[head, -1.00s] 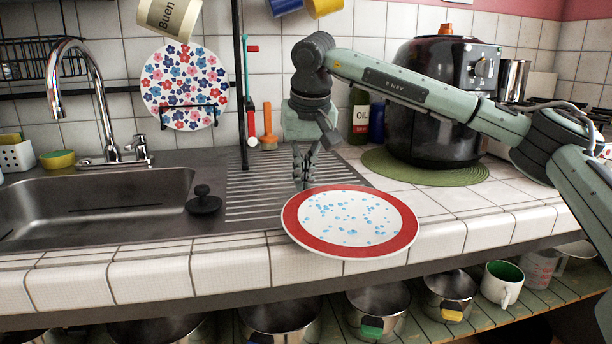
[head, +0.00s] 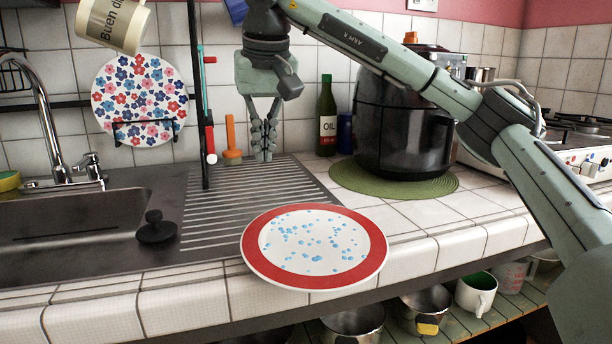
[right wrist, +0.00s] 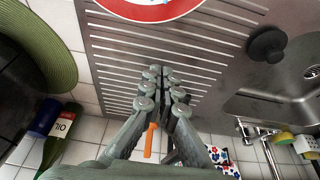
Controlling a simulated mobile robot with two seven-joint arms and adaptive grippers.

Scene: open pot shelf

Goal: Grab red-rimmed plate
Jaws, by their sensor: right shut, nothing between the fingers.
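The red-rimmed plate (head: 315,246) is white with blue specks and lies on the counter's front edge, partly over the ridged drainer. Its red rim also shows at the top of the right wrist view (right wrist: 150,12). My right gripper (head: 264,157) is above the back of the drainer, behind the plate and apart from it. Its fingers point down, shut and empty. In the right wrist view the closed fingertips (right wrist: 163,76) lie over the drainer, short of the plate. My left gripper is not in view.
A black air fryer (head: 405,125) stands on a green mat (head: 350,180) at the right, beside an oil bottle (head: 326,120). A sink with a black stopper (head: 156,228) is at the left. A flowered plate (head: 140,85) stands against the tiles behind a vertical pole (head: 194,95).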

